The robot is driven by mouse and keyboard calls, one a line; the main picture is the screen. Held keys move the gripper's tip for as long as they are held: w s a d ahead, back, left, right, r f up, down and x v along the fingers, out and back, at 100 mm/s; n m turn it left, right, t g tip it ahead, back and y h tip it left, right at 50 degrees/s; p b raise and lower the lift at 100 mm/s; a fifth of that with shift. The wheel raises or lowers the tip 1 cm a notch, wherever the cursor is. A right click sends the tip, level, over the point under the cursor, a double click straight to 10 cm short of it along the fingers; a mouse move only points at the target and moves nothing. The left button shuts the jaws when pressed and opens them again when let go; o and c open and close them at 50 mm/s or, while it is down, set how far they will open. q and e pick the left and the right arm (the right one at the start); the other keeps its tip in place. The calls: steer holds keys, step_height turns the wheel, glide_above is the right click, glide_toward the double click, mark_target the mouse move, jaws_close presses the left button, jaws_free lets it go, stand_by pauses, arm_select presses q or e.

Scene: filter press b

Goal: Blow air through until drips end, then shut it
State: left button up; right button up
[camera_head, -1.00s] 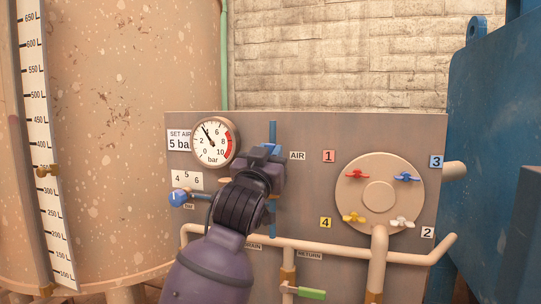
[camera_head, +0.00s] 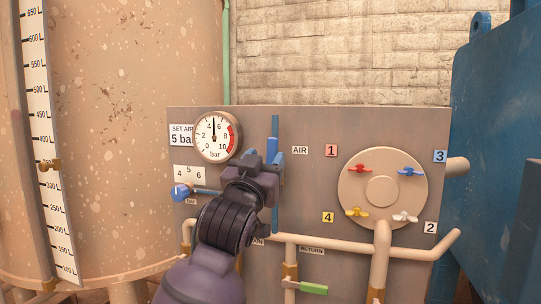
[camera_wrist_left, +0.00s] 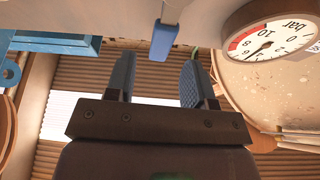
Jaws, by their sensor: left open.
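The pressure gauge (camera_head: 217,137) has its needle nearly upright between 4 and 6, about 5 bar; it also shows in the left wrist view (camera_wrist_left: 275,30). The SET AIR sign (camera_head: 182,135) reads 5 bar. A blue lever (camera_head: 271,148) stands upright at the AIR label (camera_head: 300,150). My left gripper (camera_head: 264,160) is open in front of it. In the left wrist view the lever's blue end (camera_wrist_left: 162,40) lies beyond and between the parted fingertips (camera_wrist_left: 158,65), apparently not gripped. My arm partly covers the drain label (camera_head: 258,241); no drips can be made out. My right gripper is out of view.
A blue regulator knob (camera_head: 180,192) sits left of my arm below a 4-5-6 scale (camera_head: 188,173). A round plate (camera_head: 382,190) carries red, blue, yellow and white valves. A green-handled valve (camera_head: 313,288) is below on the return pipe. A large tank (camera_head: 120,150) stands left.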

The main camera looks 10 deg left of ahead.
arm_select(q)
steer(key=v, duration=0.6)
steer(key=shift+b, duration=0.35)
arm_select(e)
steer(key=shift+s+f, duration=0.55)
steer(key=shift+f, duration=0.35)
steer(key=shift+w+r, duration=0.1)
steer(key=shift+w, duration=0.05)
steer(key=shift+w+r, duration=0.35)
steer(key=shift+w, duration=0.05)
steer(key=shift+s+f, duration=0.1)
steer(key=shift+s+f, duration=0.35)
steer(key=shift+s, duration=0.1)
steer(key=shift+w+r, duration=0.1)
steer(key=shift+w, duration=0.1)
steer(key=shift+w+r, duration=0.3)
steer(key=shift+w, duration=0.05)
